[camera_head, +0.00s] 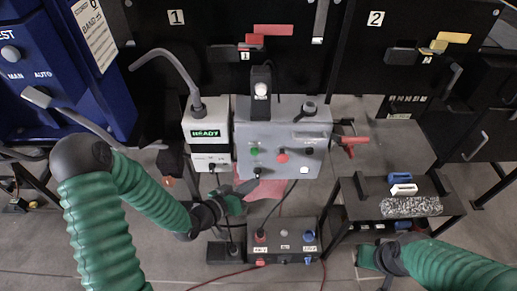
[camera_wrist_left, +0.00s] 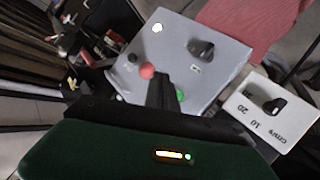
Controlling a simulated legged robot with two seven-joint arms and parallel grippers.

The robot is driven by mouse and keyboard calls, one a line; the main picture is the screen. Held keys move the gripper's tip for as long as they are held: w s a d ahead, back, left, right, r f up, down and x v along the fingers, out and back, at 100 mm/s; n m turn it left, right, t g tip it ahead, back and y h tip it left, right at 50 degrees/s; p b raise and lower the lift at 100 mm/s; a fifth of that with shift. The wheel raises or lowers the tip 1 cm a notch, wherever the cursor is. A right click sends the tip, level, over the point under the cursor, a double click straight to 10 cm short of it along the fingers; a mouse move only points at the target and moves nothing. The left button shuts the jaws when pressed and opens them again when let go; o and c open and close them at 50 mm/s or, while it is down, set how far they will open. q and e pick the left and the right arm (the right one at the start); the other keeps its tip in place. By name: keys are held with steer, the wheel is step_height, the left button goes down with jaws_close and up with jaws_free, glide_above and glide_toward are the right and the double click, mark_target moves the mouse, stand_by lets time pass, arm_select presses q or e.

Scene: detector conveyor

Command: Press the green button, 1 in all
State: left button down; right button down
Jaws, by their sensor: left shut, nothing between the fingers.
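The grey control box (camera_head: 290,130) stands in the middle of the head view. The green button (camera_head: 254,151) is on its front face, left of a red button (camera_head: 282,156). My left gripper (camera_head: 252,185) is shut and empty, its tip just below the green button in the head view. In the left wrist view, the closed dark fingers (camera_wrist_left: 162,85) point at the box face, and the green button (camera_wrist_left: 180,95) shows right beside them, partly hidden. I cannot tell whether they touch it. My right gripper (camera_head: 368,257) is low on the right; its fingers are unclear.
A white box with a lit READY display (camera_head: 206,133) stands left of the control box. A lower box with red and blue buttons (camera_head: 284,240) is below. A black bench (camera_head: 350,190) with a blue and a white item is at right. A blue cabinet (camera_head: 60,60) is at left.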

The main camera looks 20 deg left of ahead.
mark_target(255, 152)
arm_select(q)
steer(key=w+a, duration=0.2)
steer(key=w, duration=0.6)
arm_select(e)
steer(key=shift+s+d+f, duration=0.1)
steer(key=shift+s+d, duration=0.2)
steer(key=shift+d, duration=0.1)
arm_select(q)
steer(key=shift+a+r, duration=0.1)
arm_select(e)
steer(key=shift+a, duration=0.15)
arm_select(q)
steer(key=shift+w, duration=0.1)
stand_by(1.5)
steer(key=shift+w, duration=0.3)
